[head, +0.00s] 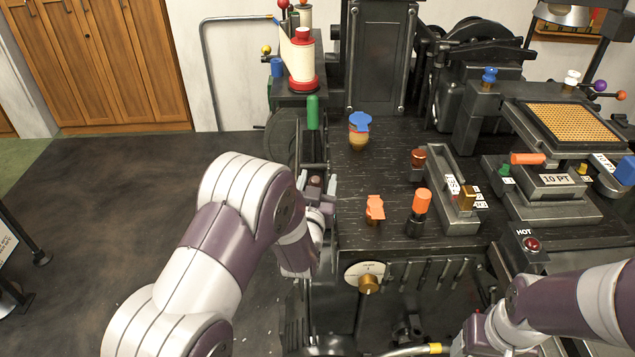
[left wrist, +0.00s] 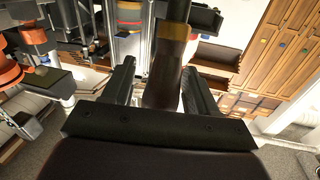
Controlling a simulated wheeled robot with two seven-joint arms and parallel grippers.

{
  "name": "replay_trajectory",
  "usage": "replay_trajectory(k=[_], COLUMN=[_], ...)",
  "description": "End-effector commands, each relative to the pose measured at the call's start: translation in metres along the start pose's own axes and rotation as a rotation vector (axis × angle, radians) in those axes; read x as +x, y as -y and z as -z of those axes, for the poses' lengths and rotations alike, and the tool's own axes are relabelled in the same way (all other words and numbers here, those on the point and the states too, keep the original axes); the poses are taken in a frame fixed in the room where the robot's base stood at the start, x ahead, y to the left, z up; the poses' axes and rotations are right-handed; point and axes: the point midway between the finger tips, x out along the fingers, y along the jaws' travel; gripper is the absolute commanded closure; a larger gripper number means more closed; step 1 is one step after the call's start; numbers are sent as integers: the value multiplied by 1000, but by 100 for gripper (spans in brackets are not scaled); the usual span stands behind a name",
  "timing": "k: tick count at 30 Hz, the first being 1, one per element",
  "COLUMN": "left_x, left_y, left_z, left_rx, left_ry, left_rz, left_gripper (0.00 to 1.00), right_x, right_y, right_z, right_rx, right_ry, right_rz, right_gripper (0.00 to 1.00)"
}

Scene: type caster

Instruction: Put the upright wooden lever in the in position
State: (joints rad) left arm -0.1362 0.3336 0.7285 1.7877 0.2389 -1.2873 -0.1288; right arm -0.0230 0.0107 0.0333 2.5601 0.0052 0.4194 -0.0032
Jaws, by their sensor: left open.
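The upright wooden lever shows in the left wrist view as a dark brown handle (left wrist: 165,80) with a yellowish band near its upper end and a dark shaft beyond. My left gripper (left wrist: 159,78) is open, with one finger on each side of the handle. I cannot tell whether either finger touches it. In the head view my left gripper (head: 318,186) is at the left side of the black machine, around the small brown end of the lever (head: 316,180). The rest of the lever is mostly hidden there. My right arm enters at the lower right; its jaws do not show.
The dark machine top (head: 365,180) carries an orange knob (head: 421,201), an orange-topped fitting (head: 375,208) and a blue-capped jar (head: 359,130). A green cylinder (head: 313,112) stands just behind my left gripper. The floor (head: 100,220) at left is mostly clear.

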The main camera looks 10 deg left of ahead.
Motion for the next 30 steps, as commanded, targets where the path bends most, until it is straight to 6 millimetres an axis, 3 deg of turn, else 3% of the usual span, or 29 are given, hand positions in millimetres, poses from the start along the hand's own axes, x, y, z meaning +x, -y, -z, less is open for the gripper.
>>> replay_trajectory(k=[1,2,6,7,17,30], left_x=[0,0,0,0,7,59], left_y=[0,0,0,0,2,12], left_z=[0,0,0,0,5,8], left_rx=[0,0,0,0,-9,-65], left_ry=[0,0,0,0,41,336], left_rz=[0,0,0,0,-2,-19], left_gripper=[42,48,94,100,100,100], right_x=[0,0,0,0,-10,-53], right_y=[0,0,0,0,0,0], right_z=[0,0,0,0,1,6], right_rx=[0,0,0,0,0,0], right_ry=[0,0,0,0,0,0], right_rz=[0,0,0,0,0,0], right_gripper=[31,31,31,31,31,31])
